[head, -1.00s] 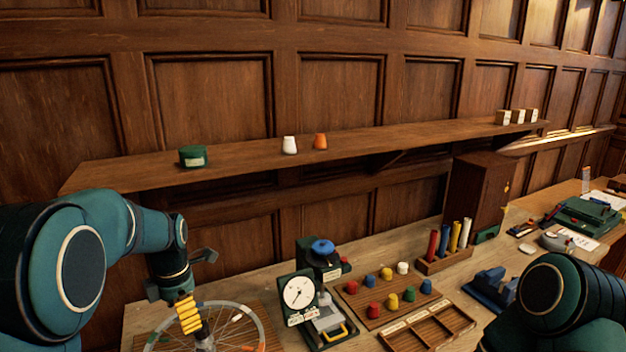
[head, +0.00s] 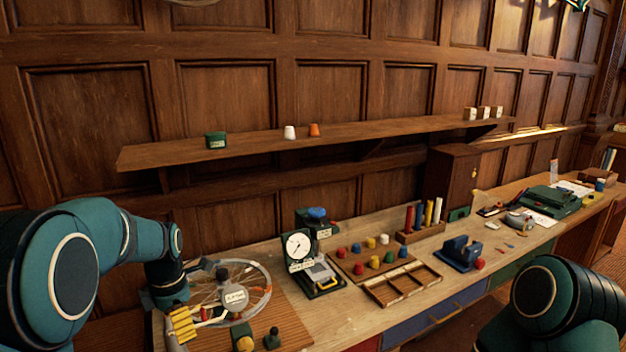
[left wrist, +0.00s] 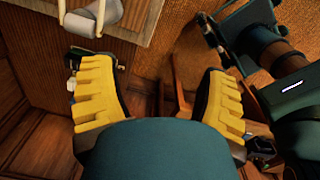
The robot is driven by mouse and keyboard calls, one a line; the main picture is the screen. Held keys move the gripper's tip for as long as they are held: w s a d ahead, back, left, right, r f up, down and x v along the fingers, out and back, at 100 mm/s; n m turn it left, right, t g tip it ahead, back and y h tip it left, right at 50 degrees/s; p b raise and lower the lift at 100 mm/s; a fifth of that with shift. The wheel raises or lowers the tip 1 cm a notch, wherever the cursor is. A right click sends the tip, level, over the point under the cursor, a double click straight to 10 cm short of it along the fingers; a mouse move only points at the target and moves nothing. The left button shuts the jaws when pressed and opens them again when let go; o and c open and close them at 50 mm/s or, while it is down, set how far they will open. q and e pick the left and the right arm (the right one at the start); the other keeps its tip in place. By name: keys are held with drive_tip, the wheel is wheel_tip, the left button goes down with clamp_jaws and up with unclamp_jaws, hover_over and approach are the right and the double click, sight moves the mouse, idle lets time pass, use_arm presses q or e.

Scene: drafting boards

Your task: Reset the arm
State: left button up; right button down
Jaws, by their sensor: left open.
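My left gripper (head: 183,325) is at the lower left of the head view, in front of the near side of a spoked wheel (head: 262,290) on the bench. In the left wrist view its two yellow-padded fingers (left wrist: 155,92) are spread wide with nothing between them. Beyond the fingers that view shows brown wood and floor. My right arm (head: 565,300) shows at the lower right of the head view; its gripper is out of frame.
A dial gauge (head: 298,246), a peg board with coloured pegs (head: 345,262) and an empty divided tray (head: 402,285) stand right of the wheel. A blue holder (head: 460,254) is farther right. A shelf (head: 370,132) runs along the wall. Bare bench lies in front of the tray.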

use_arm(q)
drive_tip(key=s+d+f+m+b, duration=0.15)
drive_tip(key=f+m, duration=0.25)
drive_tip(key=f, duration=0.5)
drive_tip(key=s+d+f+m+b, duration=0.1)
drive_tip(key=d+f+m, duration=0.25)
drive_tip(key=f, duration=0.65)
drive_tip(key=s+d+f+m+t+h+b, duration=0.1)
drive_tip(key=s+d+f+m+h+b, duration=0.3)
drive_tip(key=s+d+f+m, duration=0.8)
drive_tip(key=s+f+m+b, duration=0.1)
drive_tip(key=s+f+m, duration=0.2)
drive_tip(key=f+m, duration=0.1)
drive_tip(key=shift+s+d+m+t, duration=0.3)
drive_tip(key=shift+s+m+t, duration=0.05)
drive_tip(key=shift+s+t, duration=0.05)
use_arm(e)
wheel_tip(320, 180, down, 9)
drive_tip(key=shift+w+a+f, duration=0.15)
drive_tip(key=shift+a, duration=0.1)
use_arm(q)
drive_tip(key=shift+f, duration=0.1)
